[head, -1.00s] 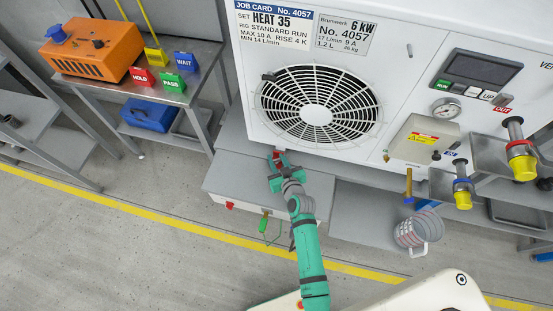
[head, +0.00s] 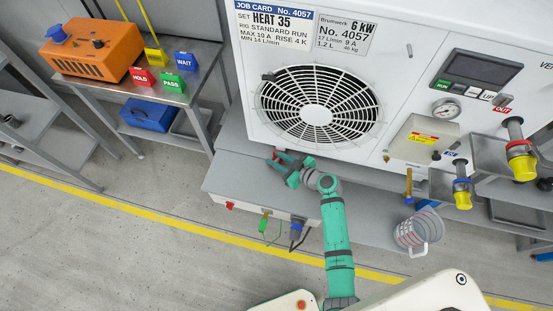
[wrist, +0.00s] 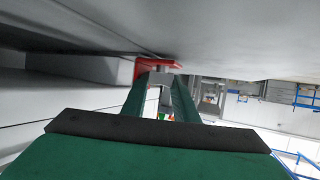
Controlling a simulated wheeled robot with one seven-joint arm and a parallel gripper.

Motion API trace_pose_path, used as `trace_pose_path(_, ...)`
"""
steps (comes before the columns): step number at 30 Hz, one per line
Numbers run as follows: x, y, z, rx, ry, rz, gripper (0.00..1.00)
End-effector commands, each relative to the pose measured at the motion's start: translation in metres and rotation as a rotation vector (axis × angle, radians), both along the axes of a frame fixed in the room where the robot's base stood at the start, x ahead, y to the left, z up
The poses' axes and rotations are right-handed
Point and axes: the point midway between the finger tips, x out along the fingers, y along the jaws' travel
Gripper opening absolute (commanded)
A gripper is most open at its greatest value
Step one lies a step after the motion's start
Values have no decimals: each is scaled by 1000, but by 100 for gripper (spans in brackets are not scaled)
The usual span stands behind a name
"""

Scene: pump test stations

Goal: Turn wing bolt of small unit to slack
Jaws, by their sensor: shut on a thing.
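The unit with the 6 kW plate is a white cabinet (head: 400,50) with a round fan grille. The wing bolt (head: 276,155) shows as a small red piece at the cabinet's lower front edge, below the grille. It is mostly hidden by my gripper in the head view. In the wrist view the red wing bolt (wrist: 157,62) lies at the tips of my two green fingers, close under a grey surface. My gripper (head: 277,162) is shut on it, reaching in from the right. The bolt's exact angle is hard to tell.
A measuring jug (head: 416,230) stands to the right. A side table (head: 105,85) holds an orange unit (head: 92,50) and coloured signs.

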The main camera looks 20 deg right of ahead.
Motion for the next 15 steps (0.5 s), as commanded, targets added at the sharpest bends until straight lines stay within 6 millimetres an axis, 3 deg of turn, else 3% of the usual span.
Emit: trace_pose_path(15,-1,0,-3,-3,7,128,4)
